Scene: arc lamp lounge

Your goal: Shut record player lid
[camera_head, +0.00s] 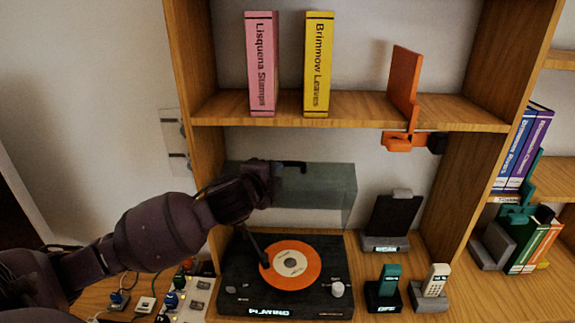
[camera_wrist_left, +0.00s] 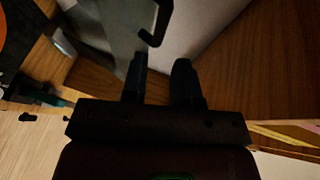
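The record player (camera_head: 235,295) stands in the lower shelf bay with an orange record (camera_head: 305,262) on it and lit "PLAYING" lettering on its front. Its clear, greyish lid (camera_head: 325,188) stands raised at the back; it also shows in the left wrist view (camera_wrist_left: 112,25). A dark hooked handle (camera_head: 297,164) is at the lid's upper edge. My left gripper (camera_head: 277,178) is beside the handle, in front of the lid. In the left wrist view its fingers (camera_wrist_left: 160,65) are apart with nothing between them, and the handle (camera_wrist_left: 158,25) is just beyond the fingertips. My right gripper is not in view.
A shelf board above holds a pink book (camera_head: 261,65), a yellow book (camera_head: 318,65) and an orange bookend (camera_head: 404,85). Right of the player are a dark tablet on a stand (camera_head: 393,217) and two docked handsets (camera_head: 388,285). Cables and small gadgets (camera_head: 172,300) lie left.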

